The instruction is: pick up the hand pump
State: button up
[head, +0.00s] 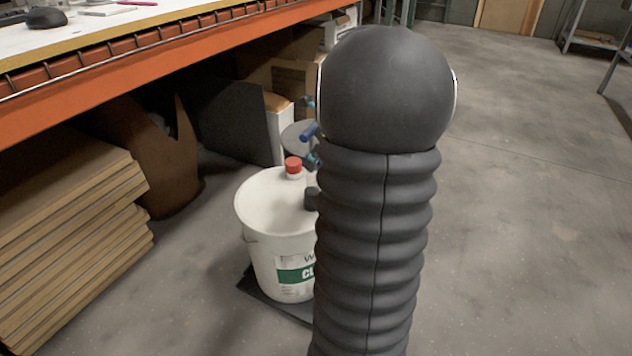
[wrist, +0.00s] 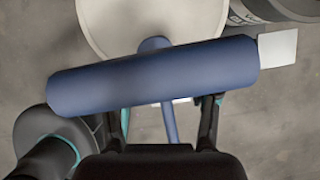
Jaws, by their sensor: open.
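The hand pump's thick blue handle (wrist: 152,77) lies across the wrist view, slightly tilted, with a thinner blue rod (wrist: 170,122) below it. My gripper (wrist: 163,112) is open, its two dark fingers apart on either side of the rod. The handle covers the fingertips, and I cannot tell whether they touch it. In the head view a small blue piece of the pump (head: 309,131) shows beside my dark ribbed arm cover. The cover hides the rest of the pump and most of the gripper.
A white bucket (head: 255,203) with a red cap (head: 292,167) stands on a dark mat. Flat boards (head: 65,235) are stacked at left under the orange-edged bench (head: 150,50). A pale round surface (wrist: 110,20) lies beyond the handle.

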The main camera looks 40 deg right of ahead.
jog(key=b, duration=0.1)
send_over(311, 192)
jog(key=d, duration=0.1)
jog(key=x, duration=0.4)
jog(key=shift+s+d+f, duration=0.2)
jog(key=shift+s+f, duration=0.1)
jog(key=shift+f, duration=0.05)
grip_shut()
jog(key=shift+r, duration=0.1)
